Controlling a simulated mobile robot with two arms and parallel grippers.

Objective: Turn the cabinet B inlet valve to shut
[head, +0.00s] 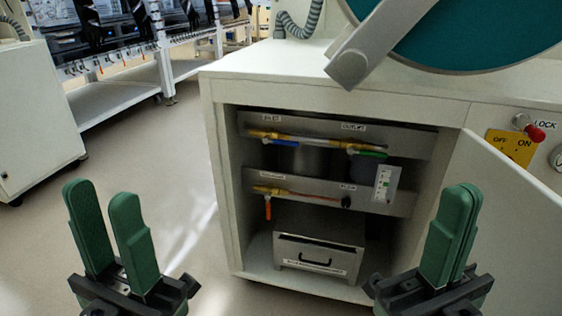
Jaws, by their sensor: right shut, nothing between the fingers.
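An open cabinet (222,185) stands ahead; no letter naming it is readable. On its upper panel, under a small label that seems to read INLET, is a brass valve with a blue lever (284,142). The lever lies nearly level, along the pipe. To its right, under the OUTLET label, a valve has a green lever (372,154), also along the pipe. My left gripper (100,195) is open and empty, left of the cabinet over the floor. My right gripper (461,190) is shut and empty, in front of the cabinet's right side. Neither touches a valve.
A drawer box (318,255) sits below. The cabinet door (500,215) stands open at right. A red knob (535,133) is above it.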

